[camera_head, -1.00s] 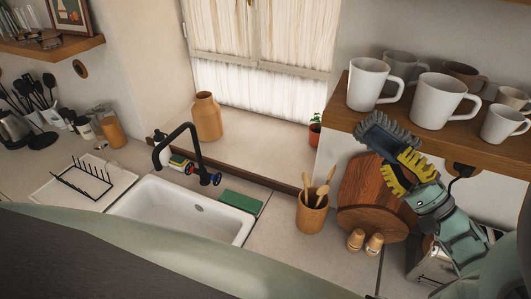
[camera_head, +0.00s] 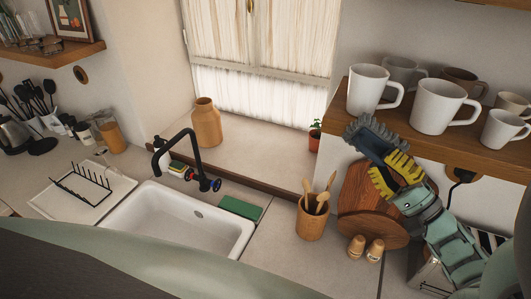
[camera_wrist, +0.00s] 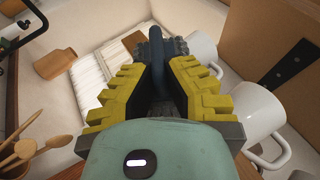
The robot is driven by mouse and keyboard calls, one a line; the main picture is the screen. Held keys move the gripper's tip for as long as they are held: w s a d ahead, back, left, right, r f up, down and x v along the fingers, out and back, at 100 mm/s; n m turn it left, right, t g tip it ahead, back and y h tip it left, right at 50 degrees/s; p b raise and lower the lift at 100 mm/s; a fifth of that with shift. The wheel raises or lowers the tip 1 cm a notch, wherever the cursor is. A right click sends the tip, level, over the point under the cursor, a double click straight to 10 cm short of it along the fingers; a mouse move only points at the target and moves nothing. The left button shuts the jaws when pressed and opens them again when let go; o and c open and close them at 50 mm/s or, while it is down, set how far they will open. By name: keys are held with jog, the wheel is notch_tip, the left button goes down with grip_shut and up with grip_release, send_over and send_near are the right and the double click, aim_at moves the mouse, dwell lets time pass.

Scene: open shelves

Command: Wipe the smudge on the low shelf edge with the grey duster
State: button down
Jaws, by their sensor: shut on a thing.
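My gripper (camera_head: 388,172) has yellow ribbed fingers and is shut on the grey duster (camera_head: 368,135), a dark blue-grey brush with bristles. The duster points up and left from the fingers, at the left end of the wooden shelf (camera_head: 470,158) on the right. It overlaps the shelf's front edge in the head view; I cannot tell whether it touches. In the wrist view the duster (camera_wrist: 158,58) sits between the fingers (camera_wrist: 160,85), pointing away. No smudge can be made out on the shelf edge; the duster and gripper cover part of it.
White mugs (camera_head: 437,106) and several other mugs stand on the shelf close to the duster. Below are round wooden boards (camera_head: 358,205), a utensil pot (camera_head: 310,222) and two small shakers (camera_head: 356,246). The sink (camera_head: 175,220) lies left.

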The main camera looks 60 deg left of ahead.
jog(key=a, duration=0.1)
jog(key=s+a, duration=0.1)
jog(key=a, duration=0.1)
jog(key=shift+s+a, duration=0.2)
jog(key=shift+s, duration=0.2)
jog(key=shift+s, duration=0.1)
jog(key=shift+s+d+p, duration=0.2)
jog(key=shift+s+d, duration=0.35)
jog(key=shift+s, duration=0.25)
jog(key=shift+s+d+p, duration=0.25)
jog(key=shift+s+d, duration=0.25)
jog(key=shift+s, duration=0.3)
jog(key=shift+s+d+p, duration=0.2)
jog(key=shift+s+d, duration=0.35)
jog(key=shift+s, duration=0.25)
jog(key=shift+s+d, duration=0.4)
jog(key=shift+s, duration=0.25)
jog(key=shift+s+d, duration=0.4)
jog(key=shift+s, duration=0.25)
